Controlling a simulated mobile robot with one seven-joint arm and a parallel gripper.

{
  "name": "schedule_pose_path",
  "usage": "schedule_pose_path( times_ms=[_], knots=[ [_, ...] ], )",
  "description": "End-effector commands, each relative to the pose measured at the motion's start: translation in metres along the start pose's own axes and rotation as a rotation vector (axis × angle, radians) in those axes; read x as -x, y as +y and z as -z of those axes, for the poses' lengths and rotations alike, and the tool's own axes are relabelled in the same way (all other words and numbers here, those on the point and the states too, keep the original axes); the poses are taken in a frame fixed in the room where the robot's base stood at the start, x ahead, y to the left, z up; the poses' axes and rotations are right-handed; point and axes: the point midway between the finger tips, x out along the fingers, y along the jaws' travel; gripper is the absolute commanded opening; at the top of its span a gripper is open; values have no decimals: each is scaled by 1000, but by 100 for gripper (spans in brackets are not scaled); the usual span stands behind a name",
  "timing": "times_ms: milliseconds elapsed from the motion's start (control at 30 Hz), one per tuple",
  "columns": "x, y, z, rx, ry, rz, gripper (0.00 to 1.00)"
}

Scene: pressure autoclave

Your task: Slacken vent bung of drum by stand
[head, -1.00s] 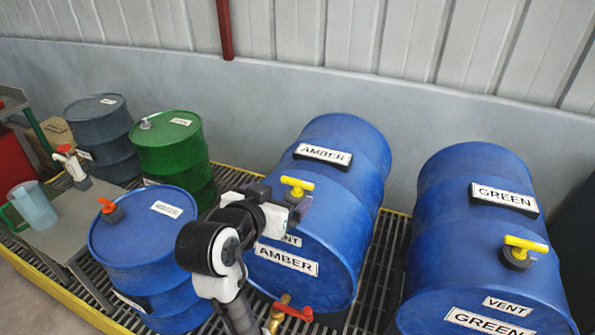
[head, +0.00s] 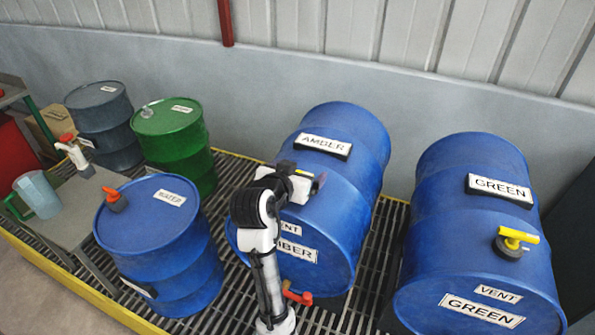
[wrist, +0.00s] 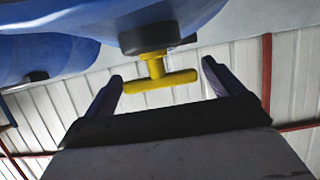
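The blue drum labelled AMBER (head: 340,175) lies on its side in the middle of the head view. Its yellow T-shaped vent bung handle (wrist: 160,82) shows in the wrist view, on a dark round base (wrist: 150,38). My gripper (wrist: 161,72) is open, one finger beyond each end of the crossbar, with a small gap showing on each side. In the head view my gripper (head: 314,187) is at the drum's upper front and mostly hides the bung. The small stand (head: 70,205) at left carries a jug and stands by the upright blue WATER drum (head: 165,255).
The blue GREEN drum (head: 470,240) lies at right with a yellow T-handle (head: 517,238). A red-handled tap (head: 297,295) sits low before AMBER. A green drum (head: 175,145) and grey drum (head: 105,125) stand at back left. Grating (head: 375,240) shows between the drums.

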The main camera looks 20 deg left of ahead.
Motion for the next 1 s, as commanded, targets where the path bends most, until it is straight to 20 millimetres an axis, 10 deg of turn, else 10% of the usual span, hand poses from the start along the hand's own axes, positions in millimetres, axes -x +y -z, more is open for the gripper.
schedule_pose_path(
  times_ms=[333, 1000],
  knots=[
    [0, 0, 0, 0, 0, 0, 49],
    [0, 2, 1, 111, 2, 273, 49]
  ],
)
